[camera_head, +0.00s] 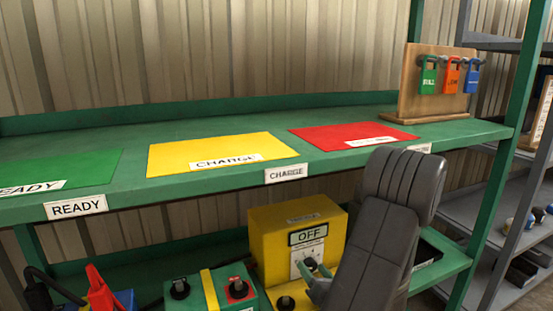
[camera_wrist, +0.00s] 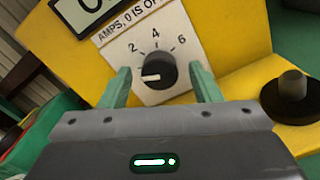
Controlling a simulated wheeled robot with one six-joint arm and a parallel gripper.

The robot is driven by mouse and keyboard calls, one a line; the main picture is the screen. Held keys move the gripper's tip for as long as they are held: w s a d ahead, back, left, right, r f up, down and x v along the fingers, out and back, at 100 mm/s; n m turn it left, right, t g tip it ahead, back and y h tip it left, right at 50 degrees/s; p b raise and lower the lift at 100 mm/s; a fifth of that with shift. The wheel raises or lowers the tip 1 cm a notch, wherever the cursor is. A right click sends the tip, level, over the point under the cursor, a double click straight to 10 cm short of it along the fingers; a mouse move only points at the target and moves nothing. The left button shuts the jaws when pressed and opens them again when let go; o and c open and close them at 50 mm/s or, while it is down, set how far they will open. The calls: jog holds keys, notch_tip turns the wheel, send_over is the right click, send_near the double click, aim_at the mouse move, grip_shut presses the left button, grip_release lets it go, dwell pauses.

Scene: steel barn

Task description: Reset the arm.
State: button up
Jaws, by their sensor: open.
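My gripper (camera_head: 314,270) is open in front of the yellow charger box (camera_head: 270,236) on the lower shelf. In the wrist view its two green fingers (camera_wrist: 162,76) stand apart, one on each side of a black dial knob (camera_wrist: 155,70). Whether they touch the knob I cannot tell. The knob's white mark points left, below the 2. The dial plate (camera_wrist: 176,22) shows 2, 4 and 6; no 0 mark is visible beside the left finger. The box's display (camera_head: 308,236) reads OFF in the head view.
A green shelf above holds a green READY mat (camera_head: 60,172), a yellow CHARGE mat (camera_head: 220,153), a red mat (camera_head: 350,135) and a wooden board (camera_head: 410,85) with padlocks. A green battery (camera_head: 208,292) sits left of the charger. A black knob (camera_wrist: 292,92) stands right of the dial.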

jog(key=shift+m+p, duration=0.45)
jog(key=shift+m, duration=0.35)
jog(key=shift+a, duration=0.1)
